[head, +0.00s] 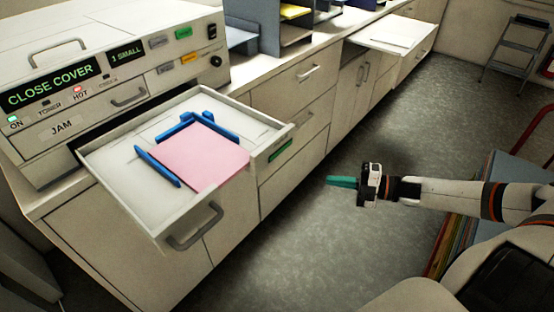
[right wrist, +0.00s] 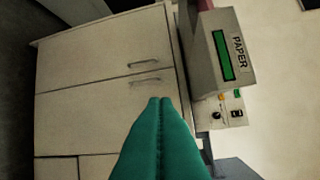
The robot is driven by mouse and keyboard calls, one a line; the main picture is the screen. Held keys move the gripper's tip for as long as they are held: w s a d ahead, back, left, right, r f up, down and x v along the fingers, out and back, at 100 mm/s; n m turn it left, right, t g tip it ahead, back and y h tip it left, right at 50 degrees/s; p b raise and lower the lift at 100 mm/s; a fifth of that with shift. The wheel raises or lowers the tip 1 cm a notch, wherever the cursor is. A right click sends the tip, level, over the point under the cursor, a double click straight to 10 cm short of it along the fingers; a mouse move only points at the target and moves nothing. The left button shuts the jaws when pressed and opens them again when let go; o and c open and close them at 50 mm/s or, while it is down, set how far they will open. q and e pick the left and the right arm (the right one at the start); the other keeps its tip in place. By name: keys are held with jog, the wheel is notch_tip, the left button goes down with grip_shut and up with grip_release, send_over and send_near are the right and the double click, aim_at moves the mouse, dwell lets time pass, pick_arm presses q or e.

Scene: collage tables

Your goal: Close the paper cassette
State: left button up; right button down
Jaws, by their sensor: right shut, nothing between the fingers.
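The paper cassette (head: 118,172) is pulled out of the copier at the left in the head view. Pink paper (head: 200,165) lies in it between blue guides (head: 158,166). Its grey handle (head: 195,228) is on the front panel. My right gripper (head: 342,182) is shut and empty, with green fingers, over the floor to the right of the cassette and apart from it. In the right wrist view its fingers (right wrist: 160,110) point toward the cabinet fronts, and a panel marked PAPER (right wrist: 230,50) shows at upper right. My left gripper is not in view.
The copier (head: 95,80) shows CLOSE COVER and JAM. Cabinets (head: 300,100) run along the back, with another drawer (head: 385,38) pulled out farther off. A step stool (head: 514,50) stands at the far right. Open floor (head: 300,235) lies between the cassette and my right arm.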

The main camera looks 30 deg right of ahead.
jog(key=s+a+r+n+g+y, duration=0.2)
jog(key=a+r+n, duration=0.1)
jog(key=r, duration=0.2)
jog(key=s+a+r+n+g+y, duration=0.2)
jog(key=a+r+n+g+y, duration=0.1)
jog(key=r, duration=0.3)
send_near(259, 164)
jog(key=s+a, duration=0.2)
jog(key=s, duration=0.1)
jog(key=shift+n, duration=0.3)
jog(key=shift+w+a+r+p, duration=0.1)
jog(key=shift+w+a+p, duration=0.15)
jog(key=shift+w+a, duration=0.5)
jog(key=shift+w+a+f+p, duration=0.1)
jog(key=shift+w+a+p, duration=0.3)
jog(key=shift+w, duration=0.55)
jog(key=shift+w+a+r+p, duration=0.1)
jog(key=shift+w+a+p, duration=0.05)
jog(key=shift+w+a, duration=0.65)
jog(key=shift+d, duration=0.1)
jog(key=shift+w, duration=0.2)
